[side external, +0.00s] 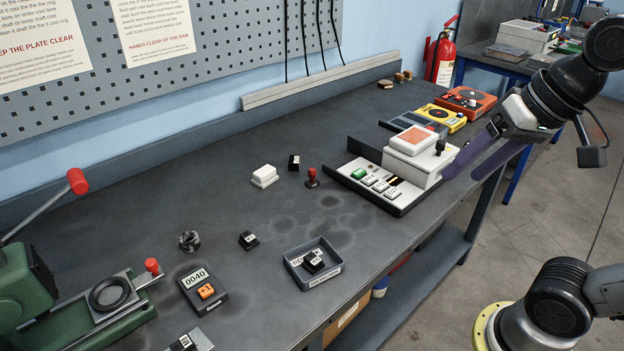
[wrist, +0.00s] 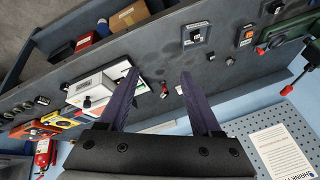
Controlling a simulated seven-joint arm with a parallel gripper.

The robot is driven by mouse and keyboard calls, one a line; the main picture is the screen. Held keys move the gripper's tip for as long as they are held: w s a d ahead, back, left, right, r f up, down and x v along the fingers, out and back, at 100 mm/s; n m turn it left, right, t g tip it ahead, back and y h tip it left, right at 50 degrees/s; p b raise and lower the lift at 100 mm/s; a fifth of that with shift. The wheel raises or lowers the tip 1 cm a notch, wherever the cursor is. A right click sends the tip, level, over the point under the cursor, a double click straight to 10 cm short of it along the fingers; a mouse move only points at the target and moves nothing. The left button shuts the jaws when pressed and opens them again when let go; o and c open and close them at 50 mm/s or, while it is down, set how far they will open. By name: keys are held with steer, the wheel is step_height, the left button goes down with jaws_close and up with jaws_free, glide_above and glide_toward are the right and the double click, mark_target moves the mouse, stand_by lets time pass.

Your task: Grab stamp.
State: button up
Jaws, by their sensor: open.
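The stamp (side external: 312,178), a small upright piece with a red knob handle and a dark base, stands on the dark bench left of the white machine. In the wrist view the small red stamp (wrist: 164,90) shows between the fingers, well beyond them. My gripper (side external: 462,174) has long dark purple fingers. It is open and empty, off to the right of the stamp near the white machine and above the bench's front edge. In the wrist view its spread fingers (wrist: 159,74) have nothing between them.
The white machine (side external: 418,160) in a black tray stands between my gripper and the stamp. A labelled grey tray (side external: 298,258) is in front. Bench around the stamp is mostly clear.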

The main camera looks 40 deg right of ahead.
steer(key=w+r+m+g+y, duration=0.1)
steer(key=w+r+m, duration=0.25)
steer(key=w, duration=0.35)
steer(key=w+r+m+g, duration=0.1)
steer(key=w+r+m, duration=0.2)
steer(key=w+r, duration=0.3)
steer(key=m+g+y, duration=0.2)
steer(key=m, duration=0.3)
glide_above(314, 169)
steer(key=s+d, duration=0.1)
steer(key=d, duration=0.1)
step_height(314, 169, down, 14)
steer(key=f, duration=0.1)
steer(key=shift+m+g+y, duration=0.25)
steer(key=shift+g+y, duration=0.15)
steer(key=shift+g, duration=0.2)
steer(key=f, duration=1.2)
steer(key=shift+w+a+f, duration=0.2)
steer(key=shift+w+f, duration=0.15)
steer(key=shift+f, duration=0.05)
steer(key=shift+x, duration=3.15)
steer(key=shift+w+d, duration=0.2)
jaws_close()
